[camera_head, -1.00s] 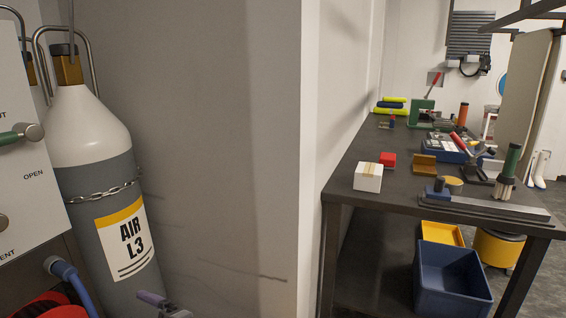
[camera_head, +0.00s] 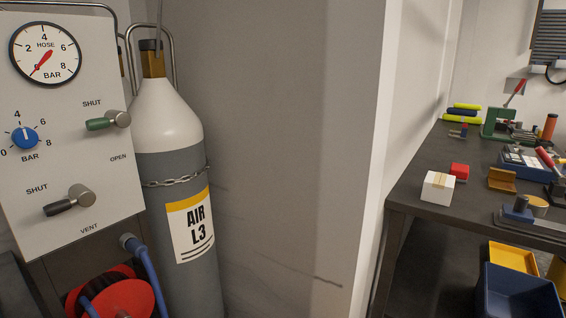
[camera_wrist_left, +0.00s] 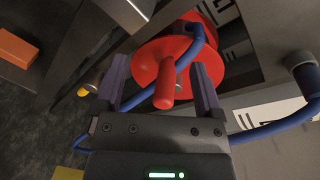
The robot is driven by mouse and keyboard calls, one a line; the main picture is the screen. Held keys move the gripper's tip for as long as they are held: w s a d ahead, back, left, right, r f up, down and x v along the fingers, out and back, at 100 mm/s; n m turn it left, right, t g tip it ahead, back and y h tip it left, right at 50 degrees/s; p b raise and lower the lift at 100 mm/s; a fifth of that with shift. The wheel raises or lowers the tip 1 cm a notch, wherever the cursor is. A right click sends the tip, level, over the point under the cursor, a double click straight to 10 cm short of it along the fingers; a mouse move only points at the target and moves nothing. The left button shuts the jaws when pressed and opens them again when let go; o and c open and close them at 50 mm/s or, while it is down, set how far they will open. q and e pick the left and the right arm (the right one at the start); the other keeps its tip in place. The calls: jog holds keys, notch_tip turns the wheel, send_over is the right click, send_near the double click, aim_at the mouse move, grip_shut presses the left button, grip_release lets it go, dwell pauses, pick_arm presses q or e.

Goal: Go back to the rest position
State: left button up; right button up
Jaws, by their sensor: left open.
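My left gripper (camera_wrist_left: 161,78) shows only in the left wrist view. Its two fingers stand apart and nothing is gripped. A red hose reel (camera_wrist_left: 150,55) lies beyond the fingertips, with its red handle (camera_wrist_left: 165,85) appearing between the fingers; I cannot tell how far away it is. A blue hose (camera_wrist_left: 185,60) runs over the reel. In the head view the red reel (camera_head: 125,300) is at the lower left, below the control panel (camera_head: 60,180). Neither gripper shows in the head view.
A chained grey and white air cylinder (camera_head: 180,265) stands right of the panel. A wall corner (camera_head: 375,170) separates it from a dark bench (camera_head: 415,170) with a white box (camera_head: 438,190), a red block (camera_head: 459,170) and tools. Blue (camera_head: 520,295) and yellow (camera_head: 512,257) bins sit below.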

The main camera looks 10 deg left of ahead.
pick_arm(q)
jog(key=s+a+f+n+g+h, duration=0.1)
jog(key=s+f+n+g+h, duration=0.3)
jog(key=s+f, duration=0.85)
jog(key=s+f+n+g+h, duration=0.1)
jog(key=s+f+n+h, duration=0.25)
jog(key=s, duration=0.75)
jog(key=s+f+n+g+h, duration=0.15)
jog(key=s+f, duration=0.25)
jog(key=s, duration=0.7)
jog(key=s+d+f+n+h, duration=0.1)
jog(key=d+f+h, duration=0.1)
jog(key=d, duration=1.1)
jog(key=d+f+n+h, duration=0.1)
jog(key=d+f+h, duration=0.2)
jog(key=d, duration=1)
notch_tip(320, 180, down, 2)
jog(key=shift+s+d+f+h, duration=0.25)
jog(key=shift+s+d+h, duration=0.05)
jog(key=shift+s+d, duration=0.05)
jog(key=shift+t, duration=0.25)
